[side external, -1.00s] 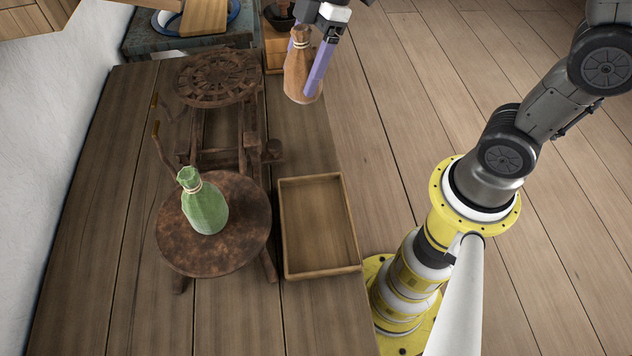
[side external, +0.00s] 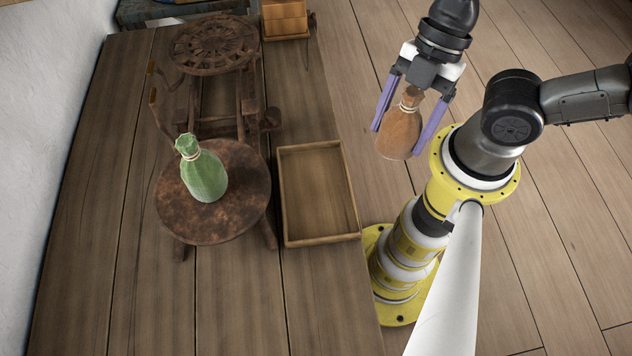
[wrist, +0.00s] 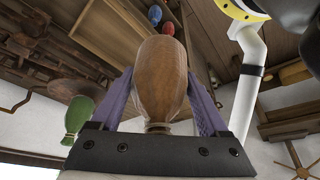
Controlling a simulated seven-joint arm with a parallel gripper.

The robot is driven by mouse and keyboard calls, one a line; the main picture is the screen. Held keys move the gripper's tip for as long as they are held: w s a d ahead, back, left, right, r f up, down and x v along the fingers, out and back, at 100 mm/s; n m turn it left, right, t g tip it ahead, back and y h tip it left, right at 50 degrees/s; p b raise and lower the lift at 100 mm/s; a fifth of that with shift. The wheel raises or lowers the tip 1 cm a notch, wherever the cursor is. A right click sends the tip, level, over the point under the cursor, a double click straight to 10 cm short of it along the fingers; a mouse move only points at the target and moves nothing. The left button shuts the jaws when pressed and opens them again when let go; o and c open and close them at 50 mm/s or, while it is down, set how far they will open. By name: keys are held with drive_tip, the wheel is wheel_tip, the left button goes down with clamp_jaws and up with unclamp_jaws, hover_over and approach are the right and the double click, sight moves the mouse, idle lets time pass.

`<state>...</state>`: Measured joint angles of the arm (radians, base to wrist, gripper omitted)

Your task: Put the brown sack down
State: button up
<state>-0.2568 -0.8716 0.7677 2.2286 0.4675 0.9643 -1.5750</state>
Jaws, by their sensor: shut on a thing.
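The brown sack (side external: 402,130) hangs upright in my gripper (side external: 401,132), its tied neck between the two purple fingers. The fingers are shut on it.
A slotted round plate (side external: 215,44) and a wooden box (side external: 285,18) are farther back. The table's front is clear.

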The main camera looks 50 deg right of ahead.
drive_tip(key=w+a+f, duration=0.8)
drive_tip(key=w+f, duration=0.1)
drive_tip(key=shift+a, duration=0.3)
drive_tip(key=shift+w+a+f, duration=0.1)
drive_tip(key=shift+w+f, duration=0.05)
drive_tip(key=shift+f, duration=0.75)
drive_tip(key=shift+w+a+f, duration=0.1)
drive_tip(key=shift+f, duration=0.8)
drive_tip(key=shift+f, duration=0.1)
drive_tip(key=o, duration=1.5)
drive_tip(key=shift+o, duration=0.2)
